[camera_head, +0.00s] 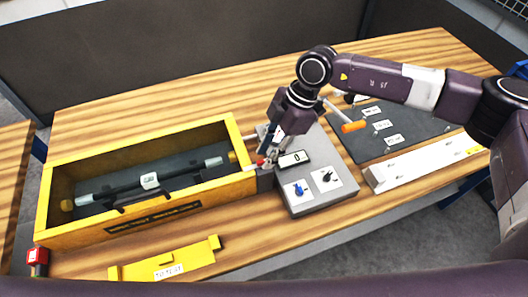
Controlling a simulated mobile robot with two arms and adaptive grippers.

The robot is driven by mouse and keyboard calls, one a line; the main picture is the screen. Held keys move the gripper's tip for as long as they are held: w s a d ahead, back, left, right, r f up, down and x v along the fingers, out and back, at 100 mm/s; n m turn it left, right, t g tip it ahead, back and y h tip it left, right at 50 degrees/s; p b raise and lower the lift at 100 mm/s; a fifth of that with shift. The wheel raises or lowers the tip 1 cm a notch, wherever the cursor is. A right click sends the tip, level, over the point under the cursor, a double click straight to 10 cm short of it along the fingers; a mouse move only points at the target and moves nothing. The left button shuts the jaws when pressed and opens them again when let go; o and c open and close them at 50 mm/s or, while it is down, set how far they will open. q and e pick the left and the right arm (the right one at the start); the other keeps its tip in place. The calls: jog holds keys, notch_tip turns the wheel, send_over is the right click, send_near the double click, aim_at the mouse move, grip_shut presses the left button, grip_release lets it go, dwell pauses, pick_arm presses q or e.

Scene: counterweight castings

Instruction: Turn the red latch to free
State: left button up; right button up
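A small red piece (259,162), which looks like the red latch, shows at the right end of the yellow box (150,216), beside the grey control block (312,200). My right gripper (265,159) points down at it, with its fingertips close to or touching the red piece. The fingers partly cover the red piece, so its angle and whether it is gripped cannot be told. My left gripper is not in view.
The open yellow box holds a dark bar (110,189) with a white label. The block carries a display and blue and black knobs. An orange-handled tool (353,127), dark mat (410,134), white rail (425,162) and yellow plate (170,262) lie around. The back left tabletop is clear.

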aim_at(256, 165)
jog(key=shift+w+x, duration=0.2)
jog(key=shift+x, duration=0.8)
jog(key=shift+a+f+p, duration=0.1)
jog(key=shift+f+p, duration=0.2)
grip_shut()
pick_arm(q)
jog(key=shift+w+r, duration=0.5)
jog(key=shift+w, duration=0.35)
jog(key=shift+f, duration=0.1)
